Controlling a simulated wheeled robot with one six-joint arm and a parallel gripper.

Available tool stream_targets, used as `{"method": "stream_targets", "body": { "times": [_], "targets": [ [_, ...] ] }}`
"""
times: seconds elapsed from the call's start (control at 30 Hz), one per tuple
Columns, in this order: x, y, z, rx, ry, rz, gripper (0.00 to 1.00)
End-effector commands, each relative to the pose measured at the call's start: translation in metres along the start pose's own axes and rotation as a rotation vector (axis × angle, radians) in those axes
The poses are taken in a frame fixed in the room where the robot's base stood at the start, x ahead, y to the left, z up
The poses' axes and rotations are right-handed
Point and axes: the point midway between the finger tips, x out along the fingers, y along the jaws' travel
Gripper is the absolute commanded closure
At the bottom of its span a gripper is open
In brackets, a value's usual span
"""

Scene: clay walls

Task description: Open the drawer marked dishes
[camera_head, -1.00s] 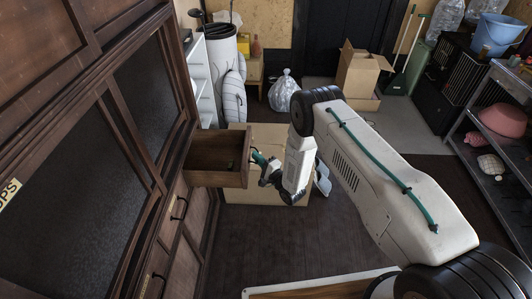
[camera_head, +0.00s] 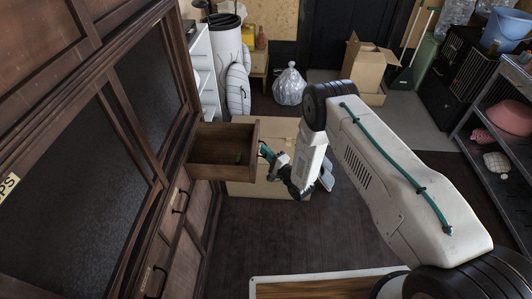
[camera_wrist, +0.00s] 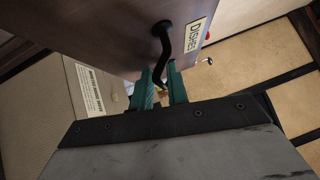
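In the head view my gripper (camera_head: 264,152) is at the drawer's outer face, where the handle is hidden.
A cardboard box (camera_head: 255,185) stands behind and below the drawer. Closed cabinet drawers with black handles (camera_head: 181,201) are nearer to me. A metal shelf rack (camera_head: 480,140) stands at right. Dark floor (camera_head: 270,240) is clear between cabinet and arm.

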Motion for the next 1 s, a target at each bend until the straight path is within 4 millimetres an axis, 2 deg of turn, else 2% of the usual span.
{"method": "stream_targets", "body": {
  "times": [0.17, 0.4, 0.53, 0.7, 1.0],
  "targets": [
    [-0.015, 0.0, -0.001, 0.0, 0.003, 0.002, 0.84],
    [-0.056, 0.001, 0.0, 0.001, 0.001, 0.003, 0.84],
    [-0.071, 0.001, 0.0, 0.001, 0.001, 0.002, 0.84],
    [-0.078, 0.0, 0.001, 0.0, -0.001, 0.0, 0.84],
    [-0.078, 0.0, 0.0, 0.0, -0.001, 0.001, 0.84]
  ]
}}
